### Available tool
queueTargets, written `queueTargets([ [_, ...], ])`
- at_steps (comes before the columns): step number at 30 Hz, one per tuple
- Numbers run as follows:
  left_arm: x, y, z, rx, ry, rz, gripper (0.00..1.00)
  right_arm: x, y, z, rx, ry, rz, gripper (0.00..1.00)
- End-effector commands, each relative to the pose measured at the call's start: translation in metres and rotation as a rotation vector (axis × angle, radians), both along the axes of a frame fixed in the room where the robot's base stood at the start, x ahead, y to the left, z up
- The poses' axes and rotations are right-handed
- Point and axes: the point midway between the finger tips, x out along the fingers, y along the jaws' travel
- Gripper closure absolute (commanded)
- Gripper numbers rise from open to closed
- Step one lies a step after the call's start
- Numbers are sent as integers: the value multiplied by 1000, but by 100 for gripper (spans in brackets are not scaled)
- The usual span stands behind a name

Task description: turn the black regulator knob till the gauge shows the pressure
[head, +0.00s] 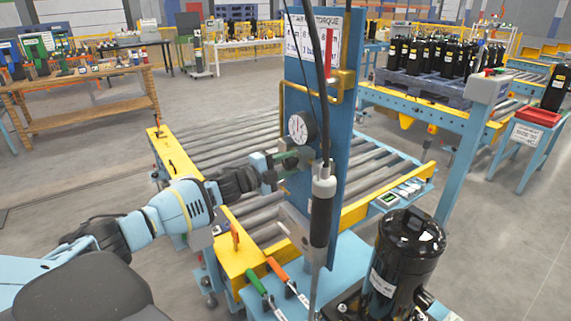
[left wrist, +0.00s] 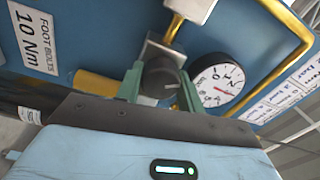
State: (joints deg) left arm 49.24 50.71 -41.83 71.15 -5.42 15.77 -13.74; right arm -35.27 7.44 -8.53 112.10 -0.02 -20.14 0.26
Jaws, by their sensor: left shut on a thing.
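The black regulator knob (left wrist: 160,78) sits on a grey fitting on the blue panel. My left gripper (left wrist: 160,90) is shut on it, one greenish finger on each side. In the head view the left gripper (head: 287,160) reaches the panel from the left and hides the knob. The round white pressure gauge (head: 302,127) is just above the gripper. In the left wrist view the gauge (left wrist: 217,86) is right of the knob, tilted, with a red needle; its lower edge is partly hidden and its value is too small to read surely. My right gripper is not in view.
A black-and-silver tool (head: 321,215) hangs on a cable in front of the blue panel (head: 347,110). A black compressor (head: 404,262) stands at the lower right. The roller conveyor (head: 225,145) behind is clear.

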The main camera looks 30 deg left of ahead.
Motion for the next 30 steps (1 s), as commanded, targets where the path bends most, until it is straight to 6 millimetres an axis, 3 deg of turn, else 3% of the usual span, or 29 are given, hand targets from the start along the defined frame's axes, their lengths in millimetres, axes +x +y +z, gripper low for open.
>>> queueTargets([
  [30, 0, 1, 2, -890, 369, 2, 85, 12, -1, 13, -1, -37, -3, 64],
])
